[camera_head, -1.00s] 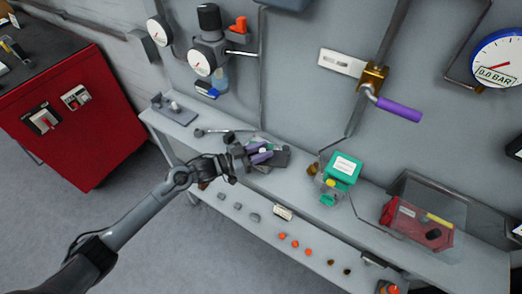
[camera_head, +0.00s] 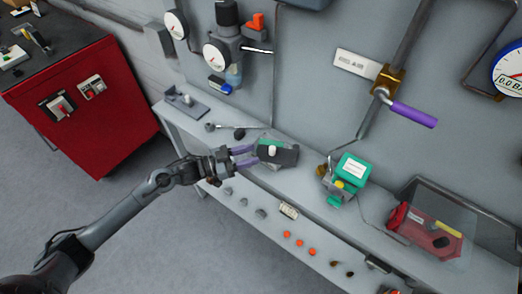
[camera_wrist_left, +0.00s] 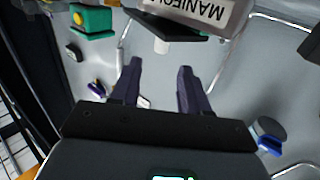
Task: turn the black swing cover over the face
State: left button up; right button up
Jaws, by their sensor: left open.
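The black swing cover (camera_head: 287,156), with a pale knob (camera_head: 272,151), sits on a grey unit on the bench. A green patch (camera_head: 268,142) shows past its far edge. I cannot tell how much of the face lies under the cover. In the left wrist view the dark cover (camera_wrist_left: 165,24) and its pale knob (camera_wrist_left: 162,46) are ahead of the fingers. My left gripper (camera_head: 243,157) is open and empty, its purple fingers pointing at the cover from the left. In the left wrist view the gripper (camera_wrist_left: 158,70) shows a gap before the knob. My right gripper is not in view.
A green box (camera_head: 350,168) stands right of the unit. A clear-covered case with a red device (camera_head: 425,230) is further right. A lever with a dark knob (camera_head: 225,129) lies behind left. A purple-handled valve (camera_head: 413,114) is on the wall. Small parts line the lower shelf (camera_head: 265,225).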

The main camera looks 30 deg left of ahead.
pick_arm(q)
jog(key=shift+v, duration=1.25)
